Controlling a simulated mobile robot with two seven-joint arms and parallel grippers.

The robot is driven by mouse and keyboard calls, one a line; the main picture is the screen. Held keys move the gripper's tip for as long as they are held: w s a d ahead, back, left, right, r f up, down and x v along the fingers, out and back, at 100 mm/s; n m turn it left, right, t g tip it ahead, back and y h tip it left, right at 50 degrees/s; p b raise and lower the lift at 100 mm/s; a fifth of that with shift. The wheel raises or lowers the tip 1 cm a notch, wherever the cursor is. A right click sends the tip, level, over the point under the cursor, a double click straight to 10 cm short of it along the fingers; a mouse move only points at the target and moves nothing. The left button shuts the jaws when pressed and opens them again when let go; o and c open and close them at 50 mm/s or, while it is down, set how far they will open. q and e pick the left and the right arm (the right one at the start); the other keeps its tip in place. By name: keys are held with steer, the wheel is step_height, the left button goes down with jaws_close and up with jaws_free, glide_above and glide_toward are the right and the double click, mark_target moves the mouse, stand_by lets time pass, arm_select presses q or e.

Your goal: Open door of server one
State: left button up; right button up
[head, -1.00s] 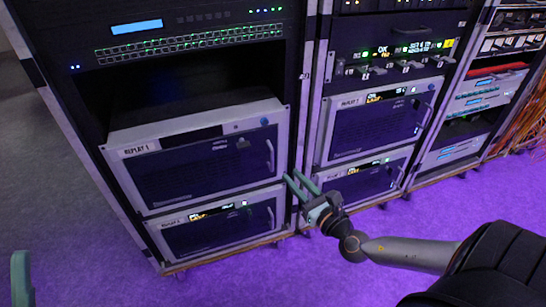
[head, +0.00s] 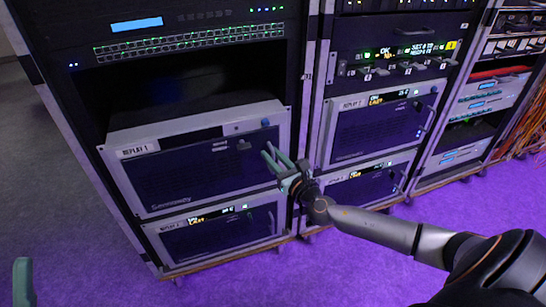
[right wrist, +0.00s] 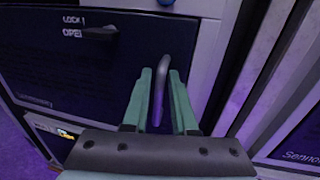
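Server one is the grey unit labelled REPLAY 1 (head: 140,150) in the left rack. Its dark mesh door (head: 185,180) looks shut. In the right wrist view a black latch (right wrist: 100,33) lies level with the word OPEN, below LOCK. The curved grey door handle (right wrist: 160,88) stands at the door's right side. My right gripper (head: 271,153) is at that handle. Its green fingers (right wrist: 162,72) stand either side of the handle, with narrow gaps visible. Only a bit of my left gripper (head: 22,282) shows at the lower left, away from the racks.
A second server (head: 218,236) with a lit display sits just below. The REPLAY 2 unit (head: 378,128) is in the rack to the right, past the rack posts (head: 309,110). Orange cables (head: 525,135) hang at the far right. The purple-lit floor in front is clear.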

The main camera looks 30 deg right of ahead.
jaws_close()
stand_by(1.4)
